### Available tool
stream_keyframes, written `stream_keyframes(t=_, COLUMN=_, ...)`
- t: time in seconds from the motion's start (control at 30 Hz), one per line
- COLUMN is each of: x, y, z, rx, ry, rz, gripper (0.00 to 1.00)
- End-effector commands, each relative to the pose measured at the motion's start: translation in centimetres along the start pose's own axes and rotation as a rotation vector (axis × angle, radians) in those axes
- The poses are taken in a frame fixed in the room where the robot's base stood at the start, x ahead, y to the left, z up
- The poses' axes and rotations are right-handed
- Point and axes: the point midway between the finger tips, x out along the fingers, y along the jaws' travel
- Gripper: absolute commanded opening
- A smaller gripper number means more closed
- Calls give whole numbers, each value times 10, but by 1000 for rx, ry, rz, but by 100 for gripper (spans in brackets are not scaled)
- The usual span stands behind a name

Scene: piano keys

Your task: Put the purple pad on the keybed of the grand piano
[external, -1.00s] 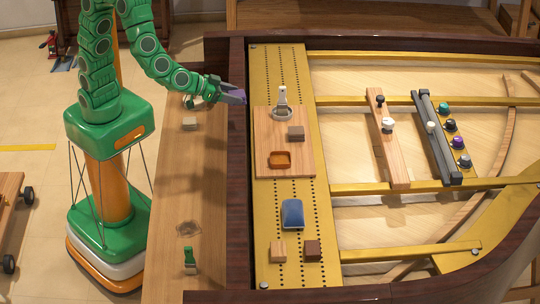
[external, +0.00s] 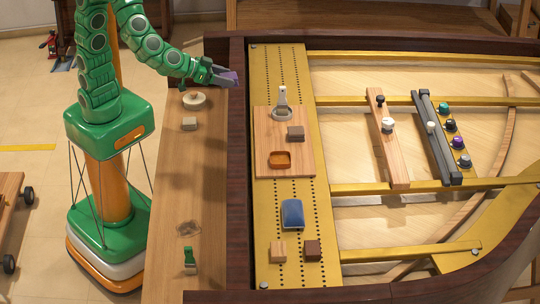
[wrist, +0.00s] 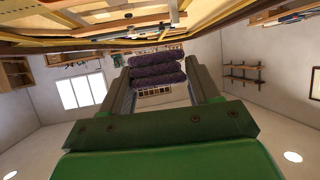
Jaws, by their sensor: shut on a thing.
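The purple pad (external: 231,78) is held between the fingers of my gripper (external: 224,75), which is shut on it. In the wrist view the pad (wrist: 157,70) shows as a dark purple ribbed piece between the two fingers. The gripper is in the air near the dark side wall of the grand piano (external: 237,180), by the far end of the keybed. The keybed (external: 200,205), which I take to be the long wooden ledge left of that wall, lies below and to the left of the pad. The pad's height above it is hard to tell.
On the ledge are a round cream piece (external: 194,101), a beige block (external: 189,124) and a green piece (external: 190,258). Inside the piano are a wooden board (external: 270,180) and a blue cushion (external: 292,213). The ledge's middle is largely clear.

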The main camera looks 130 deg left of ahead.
Motion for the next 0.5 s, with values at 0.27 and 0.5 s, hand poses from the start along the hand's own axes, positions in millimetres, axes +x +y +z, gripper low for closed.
stream_keyframes(t=0.27, x=-15, y=35, z=5, rx=15, ry=-2, rz=27, gripper=32)
stream_keyframes(t=0.5, x=-37, y=72, z=10, rx=26, ry=-4, rz=52, gripper=32)
